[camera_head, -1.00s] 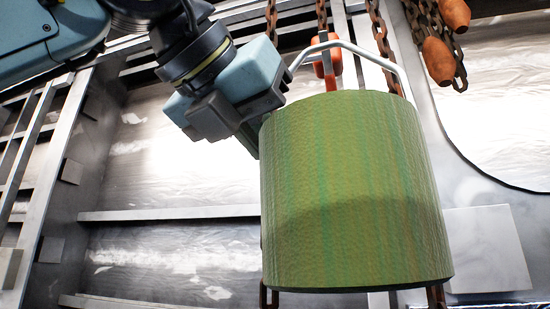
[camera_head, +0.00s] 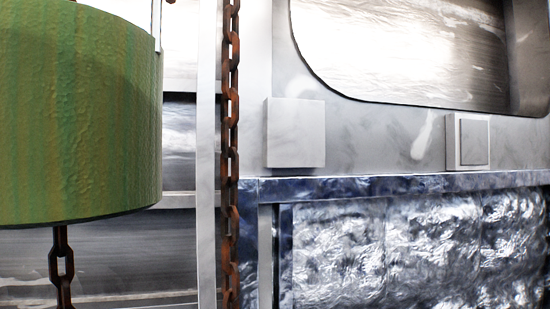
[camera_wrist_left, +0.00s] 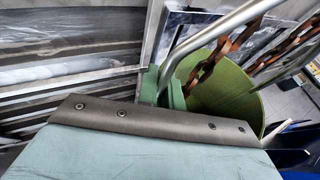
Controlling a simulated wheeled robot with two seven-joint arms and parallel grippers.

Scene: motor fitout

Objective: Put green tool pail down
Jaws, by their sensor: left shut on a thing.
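The green tool pail (camera_head: 75,115) fills the left edge of the head view, upright and cut off by the frame. In the left wrist view the pail (camera_wrist_left: 225,90) is seen from above, with its open top and metal bail handle (camera_wrist_left: 215,32). My left gripper (camera_wrist_left: 163,88) is shut on the pail at its handle; the exact contact is partly hidden by the gripper body. The gripper is outside the head view. The pail appears to hang clear, as its bottom edge shows with a chain below. My right gripper is in neither view.
A rusty chain (camera_head: 229,150) hangs just right of the pail. A grey metal wall with square plates (camera_head: 295,132) stands behind, above a blue-edged ledge (camera_head: 400,184) and a crinkled silvery panel (camera_head: 400,250). Chains (camera_wrist_left: 285,45) also hang near the pail in the wrist view.

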